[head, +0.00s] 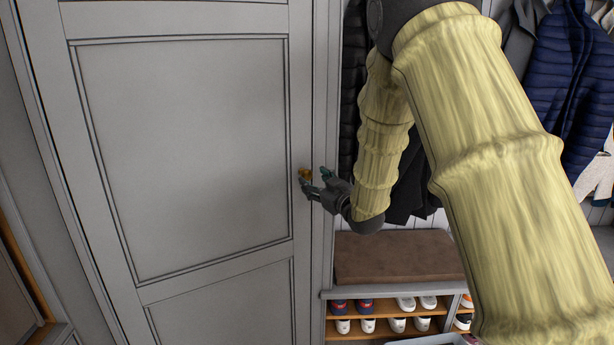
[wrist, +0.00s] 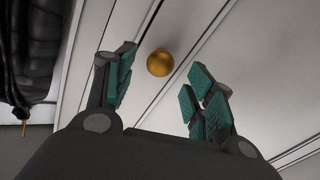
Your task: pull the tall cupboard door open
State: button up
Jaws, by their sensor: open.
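The tall cupboard door (head: 190,150) is grey with recessed panels and fills the left of the head view; it looks shut. Its round brass knob (head: 305,174) sits near the door's right edge. In the wrist view the knob (wrist: 160,62) shows between and just beyond the fingertips. My gripper (head: 313,180) is at the knob in the head view, partly overlapping it. In the wrist view my gripper (wrist: 158,85) is open, with green pads on both sides of the knob and a visible gap to each. Whether the knob lies within the fingers' depth is hard to tell.
Right of the cupboard, a bench with a brown cushion (head: 395,257) stands above a shelf of several shoes (head: 380,315). Dark jackets and a blue puffer jacket (head: 570,85) hang behind my arm. A wooden-edged piece (head: 25,290) stands at the lower left.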

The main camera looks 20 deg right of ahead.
aim_at(309, 177)
jog(key=shift+x, duration=2.7)
